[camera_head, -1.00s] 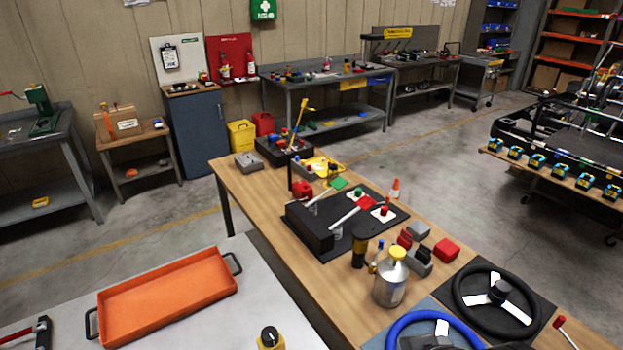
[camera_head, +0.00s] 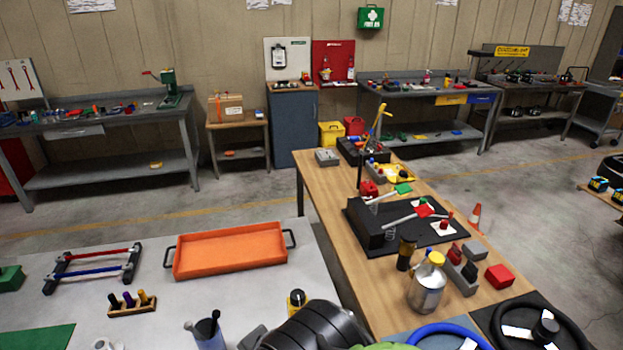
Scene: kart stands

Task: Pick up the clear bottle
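A dark rounded part of my arm shows at the bottom middle, left of the bottle. My gripper is not in view.
Steering wheels (camera_head: 540,328) lie in front of the bottle. Grey blocks and a red block (camera_head: 499,276) sit to its right.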

